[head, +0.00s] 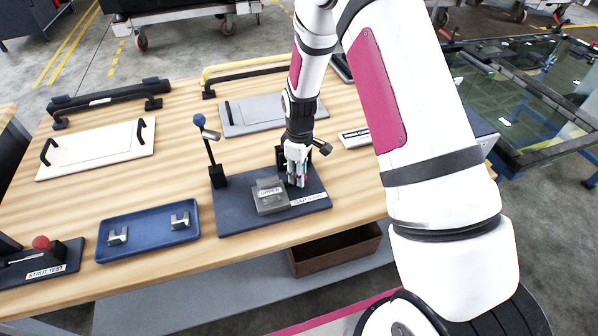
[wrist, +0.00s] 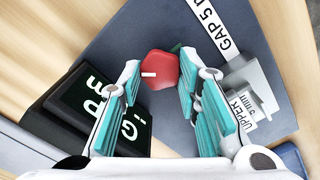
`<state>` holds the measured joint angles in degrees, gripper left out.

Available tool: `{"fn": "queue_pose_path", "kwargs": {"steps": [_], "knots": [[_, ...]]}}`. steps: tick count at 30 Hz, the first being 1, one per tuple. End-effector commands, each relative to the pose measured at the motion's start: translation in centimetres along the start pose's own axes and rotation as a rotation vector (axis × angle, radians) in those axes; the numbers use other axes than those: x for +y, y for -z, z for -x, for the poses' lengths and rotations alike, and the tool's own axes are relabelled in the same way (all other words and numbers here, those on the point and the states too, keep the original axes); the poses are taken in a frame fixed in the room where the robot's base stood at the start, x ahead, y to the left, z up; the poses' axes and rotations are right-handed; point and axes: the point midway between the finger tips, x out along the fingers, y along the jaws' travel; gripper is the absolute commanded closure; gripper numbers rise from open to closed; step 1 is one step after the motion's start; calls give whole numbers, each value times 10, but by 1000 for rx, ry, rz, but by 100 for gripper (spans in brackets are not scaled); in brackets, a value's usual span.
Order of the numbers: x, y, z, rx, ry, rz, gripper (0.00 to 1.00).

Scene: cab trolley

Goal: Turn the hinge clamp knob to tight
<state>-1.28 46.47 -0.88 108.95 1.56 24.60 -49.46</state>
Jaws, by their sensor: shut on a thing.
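The red knob (wrist: 160,70), with a short white mark on it, shows between my fingertips in the wrist view. My gripper (wrist: 158,85) is shut on the knob, with one teal-padded finger on each side. The white mark points left in that picture. In the head view my gripper (head: 297,180) reaches down onto the dark blue fixture plate (head: 240,218), and it mostly hides the knob. A grey block marked UPPER (head: 270,195) sits beside my gripper, and it also shows in the wrist view (wrist: 250,85). A label reading GAP 5 (wrist: 225,35) lies on the plate.
A blue-topped lever (head: 211,155) rises at the plate's left. A blue tray (head: 148,232) with two metal brackets lies left. Panels with handles (head: 98,155) lie behind. Bare wood surrounds the plate.

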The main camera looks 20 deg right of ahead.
Motion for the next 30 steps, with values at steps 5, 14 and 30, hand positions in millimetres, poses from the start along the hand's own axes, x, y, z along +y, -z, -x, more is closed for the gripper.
{"fn": "queue_pose_path", "kwargs": {"steps": [5,14,30], "knots": [[1,0,0,1,-2,-168,97],[1,0,0,1,-2,-452,97],[1,1,0,2,-1,-966,97]]}}
